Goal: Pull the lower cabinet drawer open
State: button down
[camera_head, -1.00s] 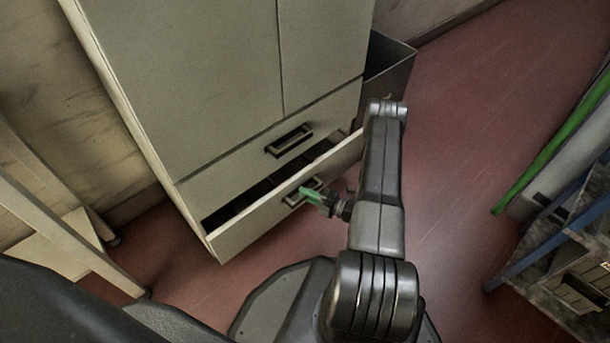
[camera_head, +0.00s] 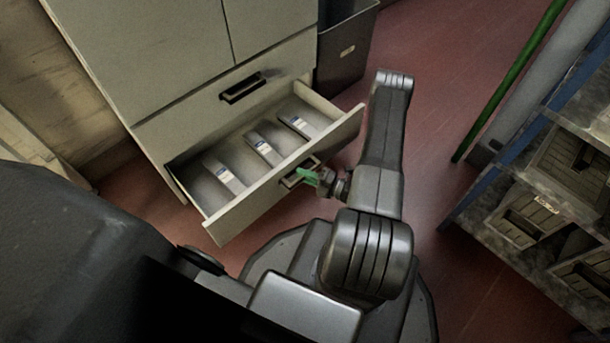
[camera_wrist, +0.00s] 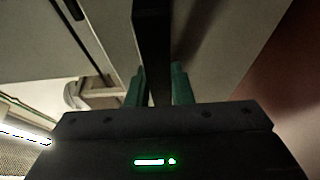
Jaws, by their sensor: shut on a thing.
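The pale cabinet (camera_head: 150,75) stands at the upper left in the head view. Its lower drawer (camera_head: 232,229) is pulled well out, and several small labelled items (camera_head: 264,149) lie inside it. My gripper (camera_head: 308,177), with green fingertips, is shut on the dark handle (camera_head: 290,181) of the lower drawer. In the wrist view the green fingers (camera_wrist: 158,85) sit on both sides of the dark handle bar (camera_wrist: 152,40). The upper drawer, with its own dark handle (camera_head: 242,88), is closed.
A dark bin (camera_head: 347,52) stands beside the cabinet. A shelf rack with crates (camera_head: 530,215) is on the right, near a green pole (camera_head: 510,80). Red floor (camera_head: 430,110) is clear between the bin and the rack.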

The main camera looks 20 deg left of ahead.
jog(key=shift+d, duration=0.1)
dwell(0.3)
jog(key=c, duration=1.3)
grip_release()
jog(key=shift+d, duration=0.15)
jog(key=shift+d+p, duration=1.55)
jog(key=shift+d, duration=5.25)
jog(key=shift+a, duration=0.15)
jog(key=shift+a+b, duration=1.45)
jog(key=shift+a, duration=5.05)
